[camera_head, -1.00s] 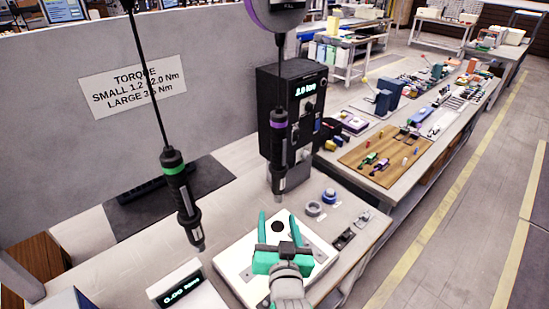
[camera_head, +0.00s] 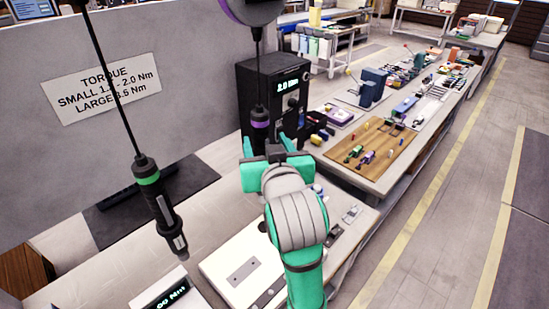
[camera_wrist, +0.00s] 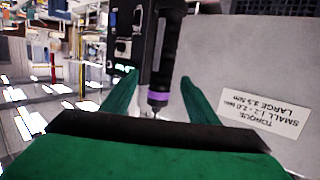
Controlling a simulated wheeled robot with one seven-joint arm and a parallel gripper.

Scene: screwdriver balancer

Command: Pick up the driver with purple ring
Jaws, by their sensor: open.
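The driver with the purple ring (camera_head: 259,118) hangs upright on a cord in front of a black box with a lit readout. In the head view its lower part is hidden behind my gripper (camera_head: 274,145). In the wrist view the purple-ringed driver (camera_wrist: 160,92) shows between the two open green fingers (camera_wrist: 150,88), apart from both as far as I can tell. My gripper is open and empty. A second driver, with a green ring (camera_head: 158,200), hangs at the left, slightly tilted.
The black box (camera_head: 250,85) stands close behind the purple-ringed driver. A white plate (camera_head: 240,275) and a small torque readout (camera_head: 170,295) lie on the bench below. The grey panel with a torque sign (camera_head: 103,92) rises at the left.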

